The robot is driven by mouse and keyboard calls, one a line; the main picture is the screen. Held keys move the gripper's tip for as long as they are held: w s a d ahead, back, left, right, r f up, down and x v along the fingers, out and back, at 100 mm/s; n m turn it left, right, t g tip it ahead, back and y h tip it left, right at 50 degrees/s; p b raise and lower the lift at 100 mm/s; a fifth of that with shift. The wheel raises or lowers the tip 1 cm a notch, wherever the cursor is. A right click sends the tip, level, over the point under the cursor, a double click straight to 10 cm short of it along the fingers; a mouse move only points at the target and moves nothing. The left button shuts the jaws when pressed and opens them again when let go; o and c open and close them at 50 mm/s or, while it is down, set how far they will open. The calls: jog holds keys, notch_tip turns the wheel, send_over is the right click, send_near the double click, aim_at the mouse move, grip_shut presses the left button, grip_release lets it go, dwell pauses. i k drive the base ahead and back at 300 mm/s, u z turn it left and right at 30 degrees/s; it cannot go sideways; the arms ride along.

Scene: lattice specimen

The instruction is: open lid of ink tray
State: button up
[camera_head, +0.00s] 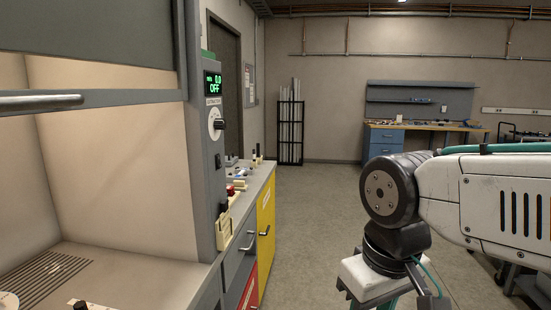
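I cannot make out an ink tray or its lid in this view. Small items show at the bottom left edge on the fume hood floor (130,262), cut off by the frame: a round white piece (7,300) and a pale flat piece with a dark knob (80,305). I cannot tell what they are. My arm comes in from the right and bends down at a dark joint. Its lower part runs out of the bottom of the frame, and my gripper's fingers do not show.
The fume hood's raised sash has a grey handle bar (40,102). A counter (250,185) with small items and yellow and red cabinet fronts stands beyond. A workbench (425,125) stands far back. The middle floor is clear.

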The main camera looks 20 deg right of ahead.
aim_at(228, 160)
jog(key=z, duration=0.55)
jog(key=i, duration=0.85)
jog(key=z, duration=0.8)
jog(key=i, duration=3.35)
jog(key=u, duration=1.6)
jog(key=i, duration=1.15)
jog(key=u, duration=0.95)
